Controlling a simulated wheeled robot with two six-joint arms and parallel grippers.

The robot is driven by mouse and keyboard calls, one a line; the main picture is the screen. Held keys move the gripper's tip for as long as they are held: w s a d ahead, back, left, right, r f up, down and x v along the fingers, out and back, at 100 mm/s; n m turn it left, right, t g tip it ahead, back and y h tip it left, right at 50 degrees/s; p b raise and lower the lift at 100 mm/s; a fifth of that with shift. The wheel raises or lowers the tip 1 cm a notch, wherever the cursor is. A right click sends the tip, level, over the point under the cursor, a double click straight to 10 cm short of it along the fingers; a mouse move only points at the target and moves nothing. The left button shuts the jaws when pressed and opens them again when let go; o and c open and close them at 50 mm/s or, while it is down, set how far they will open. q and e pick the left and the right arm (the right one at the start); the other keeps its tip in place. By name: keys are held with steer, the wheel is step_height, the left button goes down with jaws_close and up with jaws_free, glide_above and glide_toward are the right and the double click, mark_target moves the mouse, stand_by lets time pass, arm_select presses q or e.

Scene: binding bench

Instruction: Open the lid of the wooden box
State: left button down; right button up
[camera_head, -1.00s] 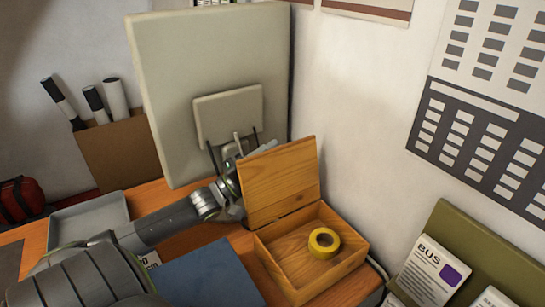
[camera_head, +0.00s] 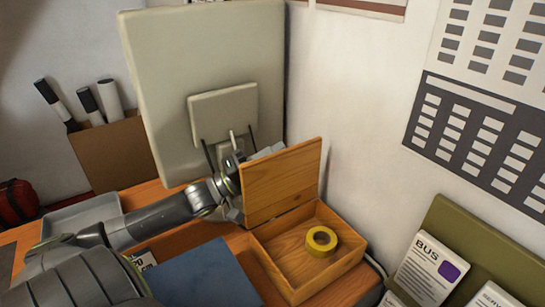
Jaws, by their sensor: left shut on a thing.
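The wooden box (camera_head: 322,277) stands on the orange desk near the wall. Its lid (camera_head: 281,181) stands up, raised at the back left edge, and the inside shows. A roll of yellow tape (camera_head: 321,242) lies inside the box. My left gripper (camera_head: 250,156) is at the upper left of the lid, partly hidden behind it. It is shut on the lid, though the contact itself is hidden. My right gripper is out of view.
A large pale monitor (camera_head: 215,70) stands right behind my left gripper. A blue folder (camera_head: 200,275) lies left of the box. A grey tray (camera_head: 82,215) and a brown holder with rolls (camera_head: 115,153) are at the left. An olive leaflet rack (camera_head: 470,235) is at the right.

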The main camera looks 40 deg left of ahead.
mark_target(255, 169)
arm_select(q)
steer(key=c, duration=1.2)
jaws_free()
steer(key=shift+f, duration=0.1)
steer(key=shift+s+a+f, duration=0.25)
steer(key=shift+s, duration=0.1)
steer(key=s+a+f+p, duration=0.1)
steer(key=s+a+p, duration=0.1)
steer(key=s+a, duration=0.6)
steer(key=s, duration=0.5)
steer(key=shift+s+f, duration=0.2)
steer(key=shift+f, duration=0.1)
steer(key=shift+a, duration=0.1)
